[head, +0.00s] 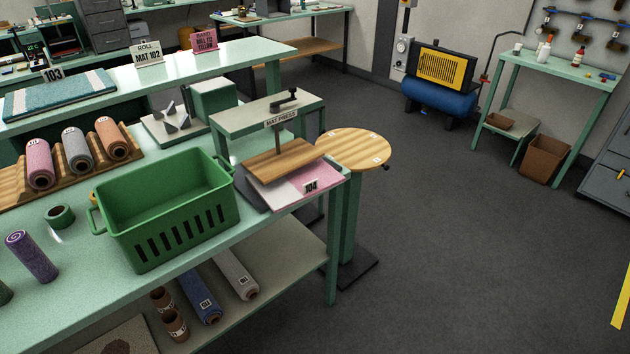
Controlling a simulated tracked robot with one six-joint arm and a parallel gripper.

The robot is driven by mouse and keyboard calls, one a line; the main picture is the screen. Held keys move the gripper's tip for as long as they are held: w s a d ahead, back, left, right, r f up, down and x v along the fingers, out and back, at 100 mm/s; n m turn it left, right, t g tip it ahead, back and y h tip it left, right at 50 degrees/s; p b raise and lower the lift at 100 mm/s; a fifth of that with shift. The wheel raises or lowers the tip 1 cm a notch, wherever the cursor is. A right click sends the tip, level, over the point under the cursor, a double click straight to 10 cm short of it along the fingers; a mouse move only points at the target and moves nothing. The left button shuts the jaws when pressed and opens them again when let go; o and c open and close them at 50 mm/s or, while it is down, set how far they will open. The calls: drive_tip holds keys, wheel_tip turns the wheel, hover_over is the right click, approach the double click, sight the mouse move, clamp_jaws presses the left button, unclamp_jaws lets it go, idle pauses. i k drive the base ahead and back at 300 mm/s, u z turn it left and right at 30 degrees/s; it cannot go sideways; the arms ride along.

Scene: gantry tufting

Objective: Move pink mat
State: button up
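A flat pink mat (315,181) with a pale band lies in the mat press (267,117) at the front right end of the green bench. A tag reading 104 stands at its front edge. The press's wooden plate (282,158) is over the mat and hides its back part; I cannot tell whether it touches. A rolled pink mat (39,165) also lies at the left end of a wooden rack, beside a grey roll (77,150) and an orange roll (112,139). My gripper is not in view.
An empty-looking green basket (165,215) stands left of the press. A round wooden turntable-like top (355,147) stands right of the press. A teal striped mat (59,94) tagged 103 lies on the back bench. Grey floor to the right is clear.

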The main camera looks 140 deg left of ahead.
sight(316, 177)
drive_tip(key=u, duration=4.55)
